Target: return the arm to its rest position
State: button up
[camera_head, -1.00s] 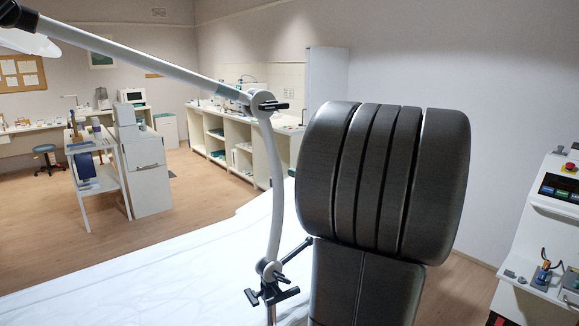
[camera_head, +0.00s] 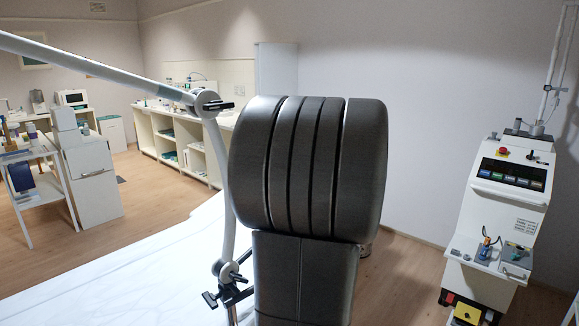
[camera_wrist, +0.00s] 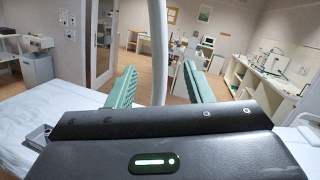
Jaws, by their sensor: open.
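My gripper (camera_wrist: 158,88) shows in the wrist view with its two green ribbed fingers wide apart and nothing held between them. Beyond the fingers, a pale upright pole of the jointed lamp arm (camera_wrist: 159,50) stands in the line of sight, apart from them as far as I can tell. The bed (camera_wrist: 50,120) also shows at the left in the wrist view.
The grey jointed lamp arm (camera_head: 100,65) crosses the upper left and comes down beside the headrest. A white control console (camera_head: 505,200) stands at the right. Shelves (camera_head: 180,150) line the back wall. Bare floor (camera_head: 410,275) lies between headrest and console.

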jog(key=p+x, duration=0.2)
jog(key=x, duration=0.7)
jog(key=shift+a, duration=0.35)
